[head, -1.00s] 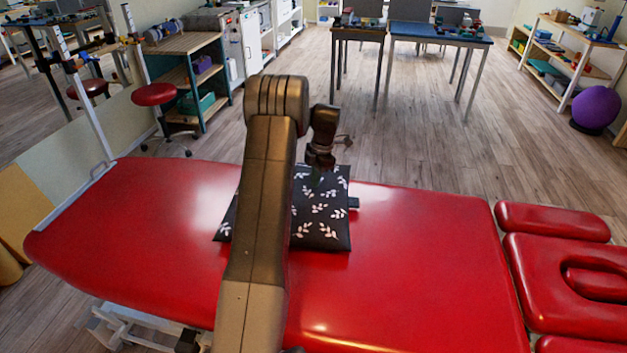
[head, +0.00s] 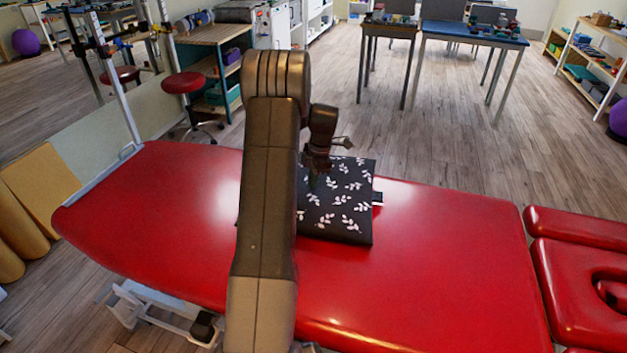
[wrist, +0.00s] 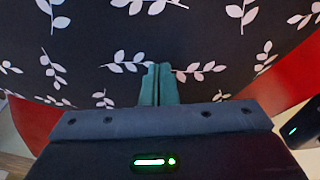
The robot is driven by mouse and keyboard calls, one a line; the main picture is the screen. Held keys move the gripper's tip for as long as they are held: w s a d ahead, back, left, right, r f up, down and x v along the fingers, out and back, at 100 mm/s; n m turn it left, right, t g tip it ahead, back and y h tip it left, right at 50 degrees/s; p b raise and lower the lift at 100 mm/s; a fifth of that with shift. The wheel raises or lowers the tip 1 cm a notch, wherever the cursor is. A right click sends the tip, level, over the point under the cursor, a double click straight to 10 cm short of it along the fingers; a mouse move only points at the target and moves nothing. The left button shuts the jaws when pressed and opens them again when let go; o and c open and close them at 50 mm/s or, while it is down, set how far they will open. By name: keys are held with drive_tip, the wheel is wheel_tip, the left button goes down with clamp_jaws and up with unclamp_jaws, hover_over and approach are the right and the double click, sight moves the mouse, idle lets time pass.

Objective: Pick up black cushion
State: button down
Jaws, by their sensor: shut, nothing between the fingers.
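The black cushion (head: 345,215) with a white leaf pattern lies flat on the red treatment table (head: 430,260). My arm hides its left part in the head view. My gripper (head: 314,183) points down over the cushion, near its middle. In the wrist view, the cushion (wrist: 205,38) fills most of the picture. The green fingertips of my gripper (wrist: 159,72) are together with nothing between them, in front of the cushion's surface. I cannot tell whether they touch it.
A small dark object (head: 377,198) shows at the cushion's right edge. The red headrest section (head: 585,275) is at the right. Behind are a red stool (head: 183,84), a wooden shelf unit (head: 208,75) and a blue-topped table (head: 470,32). The floor between is clear.

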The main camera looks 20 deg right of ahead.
sight(326, 185)
drive_tip(key=shift+d+f, duration=0.2)
drive_tip(key=shift+d, duration=1)
drive_tip(key=shift+d+f, duration=0.2)
drive_tip(key=shift+d, duration=0.95)
drive_tip(key=shift+s, duration=0.1)
